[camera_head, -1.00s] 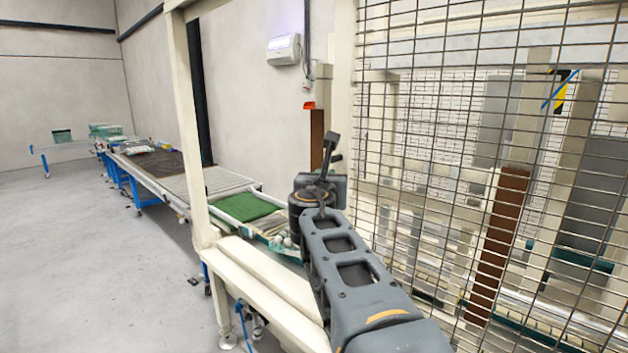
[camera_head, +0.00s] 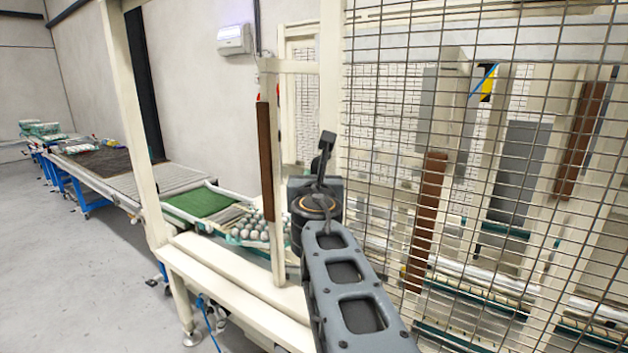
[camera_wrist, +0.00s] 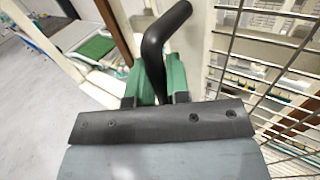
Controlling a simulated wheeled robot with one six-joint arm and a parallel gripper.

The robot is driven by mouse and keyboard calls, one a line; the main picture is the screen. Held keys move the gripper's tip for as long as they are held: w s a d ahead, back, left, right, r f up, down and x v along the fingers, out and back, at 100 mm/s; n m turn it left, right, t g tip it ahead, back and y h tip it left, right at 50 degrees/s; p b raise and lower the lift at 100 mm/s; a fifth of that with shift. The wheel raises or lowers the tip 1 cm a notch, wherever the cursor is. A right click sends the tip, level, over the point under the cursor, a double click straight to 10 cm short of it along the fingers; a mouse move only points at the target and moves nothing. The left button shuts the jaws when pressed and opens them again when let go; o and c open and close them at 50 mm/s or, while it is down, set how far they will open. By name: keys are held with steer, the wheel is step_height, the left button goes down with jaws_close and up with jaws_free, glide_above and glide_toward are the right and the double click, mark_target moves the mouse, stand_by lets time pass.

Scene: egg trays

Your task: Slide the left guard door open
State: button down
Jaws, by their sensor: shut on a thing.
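The guard door (camera_head: 331,95) has a cream upright edge and a wire mesh panel, filling the right of the head view. Its mesh also shows at the right of the wrist view (camera_wrist: 262,58). A black bent handle (camera_wrist: 166,33) rises between the green fingers of my gripper (camera_wrist: 157,83) in the wrist view. My gripper is shut on this handle. In the head view my gripper (camera_head: 322,160) is in front of the door's upright edge, and its fingers and the handle are not clear there. An opening shows left of the door edge.
A cream frame post (camera_head: 140,130) and low rail (camera_head: 235,270) stand at the left. A thin post with a brown strip (camera_head: 265,160) stands in the opening. Behind are eggs (camera_head: 250,226), a green belt (camera_head: 200,202) and a conveyor line. Grey floor at the left is free.

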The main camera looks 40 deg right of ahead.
steer(key=c, duration=1.1)
jaws_free()
